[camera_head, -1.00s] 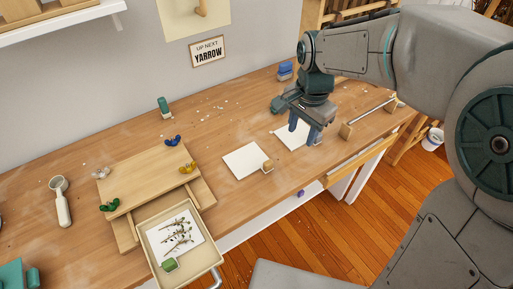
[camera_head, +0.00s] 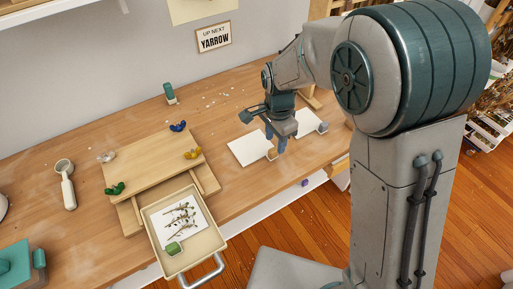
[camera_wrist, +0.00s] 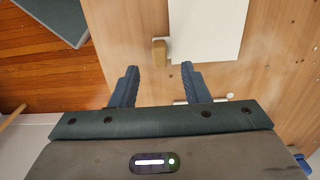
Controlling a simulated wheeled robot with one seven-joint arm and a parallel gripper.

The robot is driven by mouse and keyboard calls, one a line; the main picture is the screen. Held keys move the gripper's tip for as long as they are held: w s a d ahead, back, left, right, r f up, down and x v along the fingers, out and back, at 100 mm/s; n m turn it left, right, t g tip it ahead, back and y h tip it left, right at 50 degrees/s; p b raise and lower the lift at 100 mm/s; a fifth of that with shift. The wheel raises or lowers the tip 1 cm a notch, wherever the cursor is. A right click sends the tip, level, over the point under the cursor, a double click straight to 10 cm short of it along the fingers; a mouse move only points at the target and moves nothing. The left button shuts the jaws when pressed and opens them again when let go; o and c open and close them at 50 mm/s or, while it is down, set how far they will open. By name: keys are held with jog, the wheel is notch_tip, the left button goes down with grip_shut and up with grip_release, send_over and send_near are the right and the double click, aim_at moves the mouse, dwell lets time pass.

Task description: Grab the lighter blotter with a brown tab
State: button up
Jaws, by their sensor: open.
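Two whitish blotters lie flat on the bench. The left blotter (camera_head: 246,150) has a tan-brown tab (camera_wrist: 160,52) at its right front; this sheet also shows at the top of the wrist view (camera_wrist: 205,28). The right blotter (camera_head: 309,121) has a pale tab (camera_head: 322,127) at its right. I cannot tell which sheet is lighter. My gripper (camera_head: 276,146) is open and empty, pointing down between the two blotters. In the wrist view the left blotter's tab lies just beyond the gap between the fingertips (camera_wrist: 160,68), apart from both. My fingers partly cover that tab in the head view.
An open drawer (camera_head: 149,212) with dried sprigs on white paper juts out at the front. A wooden board (camera_head: 143,169) with coloured clips lies to the left. The bench's front edge is near.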

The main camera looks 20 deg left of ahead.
aim_at(275, 148)
notch_tip(275, 148, down, 5)
jog(key=shift+r, duration=0.15)
grip_shut()
jog(key=shift+r, duration=0.1)
